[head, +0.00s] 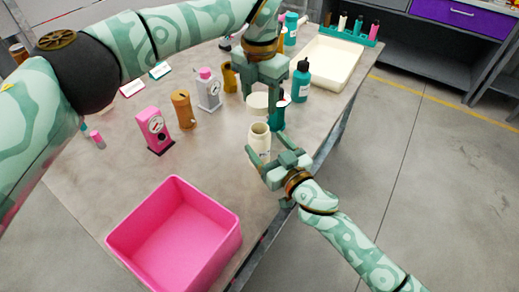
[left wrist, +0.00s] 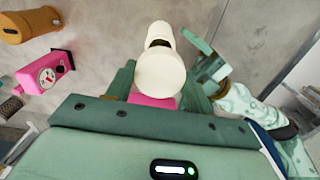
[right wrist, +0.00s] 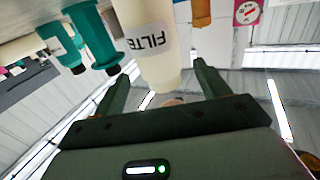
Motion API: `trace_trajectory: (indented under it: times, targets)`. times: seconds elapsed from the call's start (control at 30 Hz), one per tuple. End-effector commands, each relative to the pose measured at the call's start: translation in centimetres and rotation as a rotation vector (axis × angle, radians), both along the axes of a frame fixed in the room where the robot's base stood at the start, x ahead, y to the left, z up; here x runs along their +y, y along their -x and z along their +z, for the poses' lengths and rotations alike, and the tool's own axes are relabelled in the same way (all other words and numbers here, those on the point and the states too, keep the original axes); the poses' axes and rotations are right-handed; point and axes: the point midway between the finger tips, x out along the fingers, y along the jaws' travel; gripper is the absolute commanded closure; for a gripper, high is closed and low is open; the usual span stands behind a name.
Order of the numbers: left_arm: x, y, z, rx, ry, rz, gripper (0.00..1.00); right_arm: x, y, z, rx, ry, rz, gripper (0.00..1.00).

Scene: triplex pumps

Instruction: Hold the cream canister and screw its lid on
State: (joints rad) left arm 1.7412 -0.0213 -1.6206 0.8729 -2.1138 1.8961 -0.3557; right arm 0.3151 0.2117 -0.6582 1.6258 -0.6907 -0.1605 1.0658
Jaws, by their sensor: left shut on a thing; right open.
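The cream canister (head: 259,137) stands upright and open-topped near the table's right edge. In the right wrist view its labelled side (right wrist: 150,50) shows between the fingers. My right gripper (head: 268,147) is open around its side, with a gap visible beside it. My left gripper (head: 262,95) is shut on the cream lid (head: 257,103), held above the canister and slightly apart from its mouth. In the left wrist view the round lid (left wrist: 160,76) partly covers the canister (left wrist: 158,38). The left fingers are partly hidden behind the lid there.
A teal bottle (head: 278,118) stands close behind the canister, and another teal bottle (head: 301,82) is farther back. A cream tray (head: 330,62) is at the back right. Pumps, including a pink one (head: 155,130), stand to the left. A pink bin (head: 228,243) is in front.

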Motion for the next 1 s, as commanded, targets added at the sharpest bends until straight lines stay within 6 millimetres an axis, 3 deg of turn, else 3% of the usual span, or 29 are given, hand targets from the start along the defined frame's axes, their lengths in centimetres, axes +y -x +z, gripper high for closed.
trace_trajectory:
  times: [0.3,0.73,0.77,1.0]
  targets:
    - [0.0,0.0,0.0,0.000,0.000,0.000,0.69,2.4,-4.0,0.0,0.000,-0.002,-0.001,0.25]
    - [0.0,0.0,0.0,0.000,0.000,0.000,0.69,2.9,-4.8,0.0,0.001,-0.001,0.000,0.25]
    - [0.0,0.0,0.0,0.000,0.000,0.000,0.69,2.9,-4.8,0.0,0.001,-0.001,0.000,0.28]
    - [0.0,0.0,0.0,0.000,0.000,0.000,0.69,2.8,-4.8,0.0,0.001,-0.001,0.000,0.92]
